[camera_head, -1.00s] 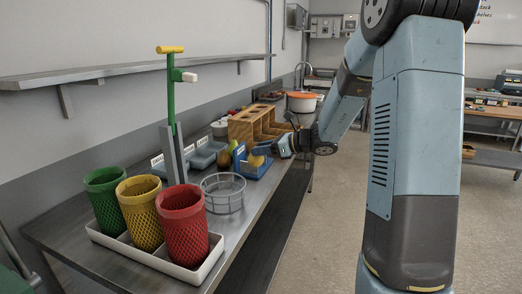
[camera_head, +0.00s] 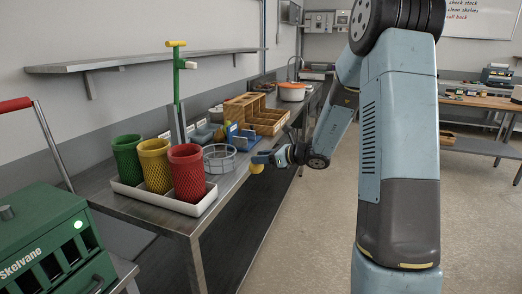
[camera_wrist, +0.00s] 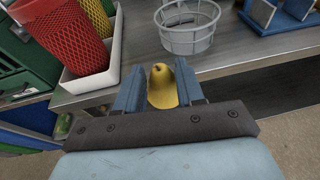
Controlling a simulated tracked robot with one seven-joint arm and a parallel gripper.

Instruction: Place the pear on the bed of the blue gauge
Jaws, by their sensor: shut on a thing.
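My gripper (camera_wrist: 160,90) is shut on the yellow pear (camera_wrist: 163,86), which sits between its two blue fingers in the wrist view. In the head view the pear (camera_head: 257,168) hangs at the fingertips, out past the bench's front edge. The blue gauge (camera_head: 240,139) stands on the bench behind my gripper, close to the wooden crate. Part of the blue gauge (camera_wrist: 280,14) also shows at the top right of the wrist view. Its bed is hard to make out in the head view.
A wire basket (camera_head: 219,159) stands left of the gauge. A white tray (camera_head: 165,197) holds green, yellow and red mesh cups. A wooden divided crate (camera_head: 265,120) and an orange-topped pot (camera_head: 291,92) are further back.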

